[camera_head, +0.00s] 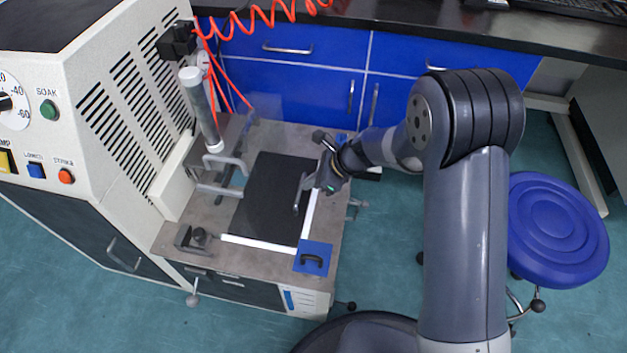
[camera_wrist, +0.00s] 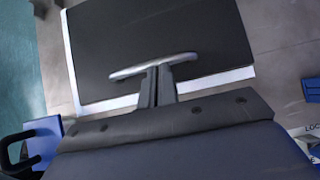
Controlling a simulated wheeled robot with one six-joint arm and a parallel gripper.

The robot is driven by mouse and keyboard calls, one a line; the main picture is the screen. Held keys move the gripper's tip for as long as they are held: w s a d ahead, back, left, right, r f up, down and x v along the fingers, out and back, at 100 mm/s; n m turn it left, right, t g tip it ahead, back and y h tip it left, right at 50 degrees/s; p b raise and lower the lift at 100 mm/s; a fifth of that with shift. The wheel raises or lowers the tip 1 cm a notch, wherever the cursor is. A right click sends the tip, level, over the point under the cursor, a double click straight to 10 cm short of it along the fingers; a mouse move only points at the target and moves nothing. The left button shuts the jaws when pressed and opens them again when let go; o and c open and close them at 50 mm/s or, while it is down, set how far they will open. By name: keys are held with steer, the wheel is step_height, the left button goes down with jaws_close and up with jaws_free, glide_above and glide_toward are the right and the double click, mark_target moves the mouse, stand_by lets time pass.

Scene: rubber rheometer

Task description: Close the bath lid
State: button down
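The bath lid (camera_head: 268,195) seems to be the flat black panel on the bench unit's top. White strips show along its near and right edges in the head view. In the wrist view the black panel (camera_wrist: 155,35) fills the upper middle, with a white border at its left and lower edges. A silver bar handle (camera_head: 299,196) is at its right side; the wrist view also shows the handle (camera_wrist: 125,72). My gripper (camera_head: 318,180) is at this handle. In the wrist view its fingers (camera_wrist: 158,68) are close together, tips at the bar. Whether they grip it is unclear.
A blue plate with a black handle (camera_head: 312,258) is at the near right corner. Metal brackets (camera_head: 221,182) and a clear upright cylinder (camera_head: 200,108) stand left of the panel. The white machine (camera_head: 120,110) is farther left. A blue stool (camera_head: 556,230) stands right.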

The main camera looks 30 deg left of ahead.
steer(key=d, duration=0.1)
steer(key=d+p, duration=0.1)
steer(key=w+d+r, duration=0.1)
steer(key=d, duration=0.1)
steer(key=shift+w, duration=0.1)
steer(key=p+v, duration=0.3)
steer(key=v, duration=0.6)
steer(key=shift+d+r, duration=0.25)
steer(key=shift+r, duration=0.05)
steer(key=b+x, duration=0.3)
steer(key=x, duration=0.7)
steer(key=shift+a+f, duration=0.2)
steer(key=a, duration=0.2)
steer(key=s+a+b, duration=0.1)
steer(key=shift+a+f, duration=0.25)
steer(key=shift+a, duration=0.1)
steer(key=shift+d, duration=0.3)
